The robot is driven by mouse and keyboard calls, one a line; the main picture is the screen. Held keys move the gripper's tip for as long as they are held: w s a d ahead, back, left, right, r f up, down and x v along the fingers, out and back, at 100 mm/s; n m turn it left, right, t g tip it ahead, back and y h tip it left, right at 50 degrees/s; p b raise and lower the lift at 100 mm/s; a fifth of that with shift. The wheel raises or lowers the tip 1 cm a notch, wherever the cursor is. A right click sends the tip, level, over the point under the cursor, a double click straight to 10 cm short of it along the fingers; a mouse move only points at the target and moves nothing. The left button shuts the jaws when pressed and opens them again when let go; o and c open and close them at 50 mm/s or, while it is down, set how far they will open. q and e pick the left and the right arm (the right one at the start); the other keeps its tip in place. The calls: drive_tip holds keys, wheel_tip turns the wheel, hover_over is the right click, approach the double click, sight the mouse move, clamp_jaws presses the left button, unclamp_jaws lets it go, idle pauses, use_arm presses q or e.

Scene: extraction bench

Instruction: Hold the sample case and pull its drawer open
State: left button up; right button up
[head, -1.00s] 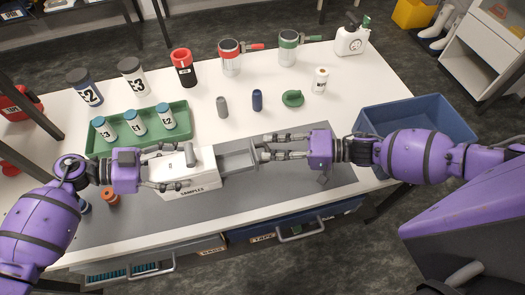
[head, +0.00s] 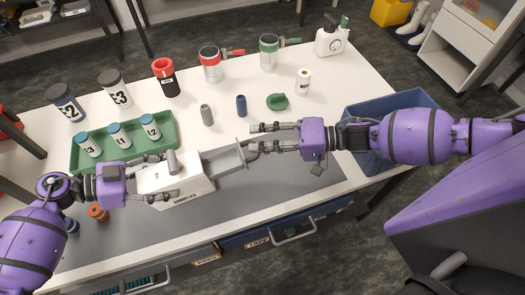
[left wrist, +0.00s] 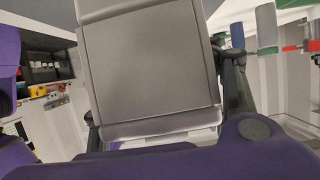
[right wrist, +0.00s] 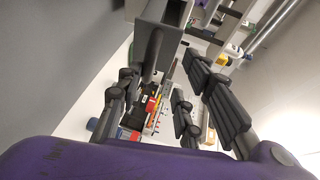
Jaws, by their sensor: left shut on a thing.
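The white sample case (head: 184,187), marked SAMPLES, stands on the grey mat at the bench front. Its grey drawer (head: 222,160) sticks out on the right side, clearly open. My left gripper (head: 172,175) is shut on the case, one finger along each long side. The case fills the middle of the left wrist view (left wrist: 150,65). My right gripper (head: 250,140) is at the drawer's outer end, its fingers spread. In the right wrist view the drawer's grey handle (right wrist: 153,55) shows between the spread fingers; no finger clearly presses on it.
Behind the case stands a green tray (head: 165,130) with several labelled vials. A grey cylinder (head: 207,115), a blue cylinder (head: 241,106) and a green object (head: 277,102) stand behind the drawer. A blue bin (head: 405,98) is at the right.

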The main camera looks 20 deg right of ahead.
use_arm(q)
drive_tip(key=shift+f, duration=0.1)
drive_tip(key=shift+c, duration=0.3)
use_arm(e)
drive_tip(key=shift+a+r, duration=0.1)
drive_tip(key=shift+r, duration=2.25)
drive_tip(key=v, duration=1.4)
drive_tip(key=shift+f, duration=0.25)
use_arm(q)
drive_tip(key=o, duration=1.5)
